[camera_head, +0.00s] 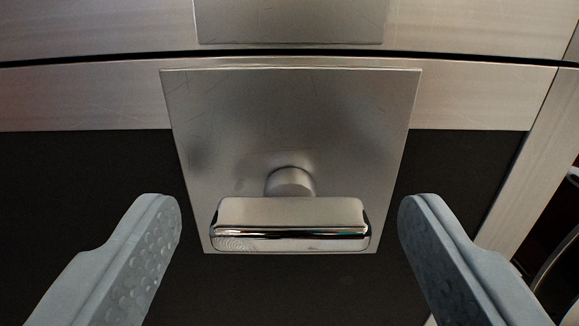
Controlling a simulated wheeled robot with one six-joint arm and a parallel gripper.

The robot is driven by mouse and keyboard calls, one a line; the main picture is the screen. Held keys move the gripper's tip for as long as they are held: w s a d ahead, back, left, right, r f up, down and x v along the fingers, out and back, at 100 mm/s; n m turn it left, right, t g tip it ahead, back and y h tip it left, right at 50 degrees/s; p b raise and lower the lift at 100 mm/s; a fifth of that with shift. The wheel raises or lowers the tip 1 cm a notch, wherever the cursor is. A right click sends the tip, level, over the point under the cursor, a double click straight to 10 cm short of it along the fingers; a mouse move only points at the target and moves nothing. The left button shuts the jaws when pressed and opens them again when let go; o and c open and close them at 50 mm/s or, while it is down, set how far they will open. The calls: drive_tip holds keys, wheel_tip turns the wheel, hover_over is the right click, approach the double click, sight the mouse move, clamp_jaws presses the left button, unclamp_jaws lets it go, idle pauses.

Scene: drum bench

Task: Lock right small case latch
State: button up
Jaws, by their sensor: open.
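The case latch (290,120) is a silver metal plate on the case front, in the middle of the head camera view. A short round stem stands out from it and carries a wide T-shaped handle (290,215), which lies level across the lower part of the plate. A second metal plate (290,20) sits above the seam, apart from the latch plate. My gripper (290,222) is open, with one grey finger to the left of the handle and one to the right. Both fingers are clear of the handle, and nothing is between them but the handle area.
The case (75,195) has black panels with silver metal edging. A dark seam (90,60) runs across above the latch. A metal corner edge (525,160) runs down the right side, with a dark, partly visible object beyond it at the far right.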

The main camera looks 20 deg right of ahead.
drive_tip(key=shift+w+d, duration=0.2)
drive_tip(key=shift+w, duration=0.25)
drive_tip(key=c, duration=1)
